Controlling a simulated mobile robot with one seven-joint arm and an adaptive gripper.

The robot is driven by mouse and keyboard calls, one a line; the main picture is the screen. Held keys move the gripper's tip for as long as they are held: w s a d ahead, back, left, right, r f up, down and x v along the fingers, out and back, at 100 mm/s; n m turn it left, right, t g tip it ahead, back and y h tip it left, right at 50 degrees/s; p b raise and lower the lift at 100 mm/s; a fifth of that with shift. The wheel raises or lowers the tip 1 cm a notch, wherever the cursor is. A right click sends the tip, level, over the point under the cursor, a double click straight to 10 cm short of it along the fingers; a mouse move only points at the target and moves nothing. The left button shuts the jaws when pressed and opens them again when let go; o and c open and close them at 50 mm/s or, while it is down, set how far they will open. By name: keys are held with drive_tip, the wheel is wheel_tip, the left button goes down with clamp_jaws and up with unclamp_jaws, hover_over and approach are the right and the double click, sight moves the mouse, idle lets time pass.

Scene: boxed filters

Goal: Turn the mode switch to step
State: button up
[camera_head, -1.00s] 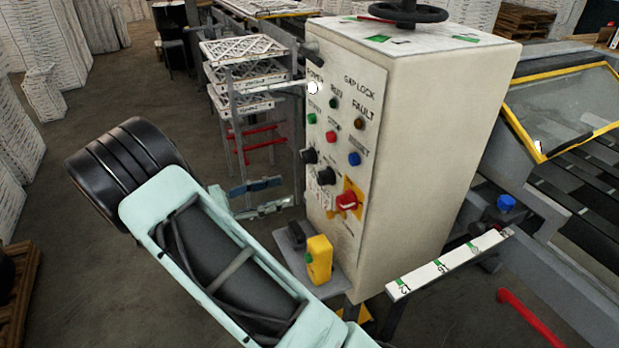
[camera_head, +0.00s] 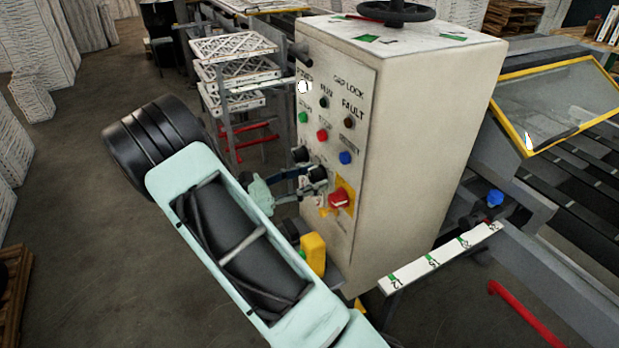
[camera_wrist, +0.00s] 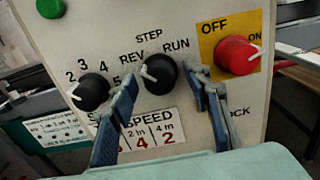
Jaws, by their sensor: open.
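The mode switch (camera_wrist: 162,74) is a black knob on the panel, with REV, STEP and RUN printed around it in the wrist view. Its white pointer aims left, toward REV. My gripper (camera_wrist: 165,82) is open, with one blue-grey finger on each side of the knob. I cannot tell whether either finger touches it. In the head view the mode switch (camera_head: 318,174) is partly covered by my gripper (camera_head: 308,180), which is at the panel.
A black speed knob (camera_wrist: 90,92) is left of the mode switch. A red OFF/ON knob (camera_wrist: 236,56) on a yellow plate is close on the right. A yellow box (camera_head: 313,252) stands on a shelf below my gripper.

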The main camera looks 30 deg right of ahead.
drive_tip(key=shift+c, duration=0.3)
drive_tip(key=c, duration=1.1)
drive_tip(key=m+b, duration=0.3)
drive_tip(key=m, duration=0.1)
drive_tip(key=shift+f+m, duration=0.15)
drive_tip(key=shift+m, duration=0.15)
drive_tip(key=shift+w+m+b, duration=0.1)
drive_tip(key=shift+m+b, duration=1.3)
drive_tip(key=shift+m, duration=0.6)
drive_tip(key=shift+r, duration=0.2)
drive_tip(key=o, duration=1.2)
drive_tip(key=shift+c, duration=0.2)
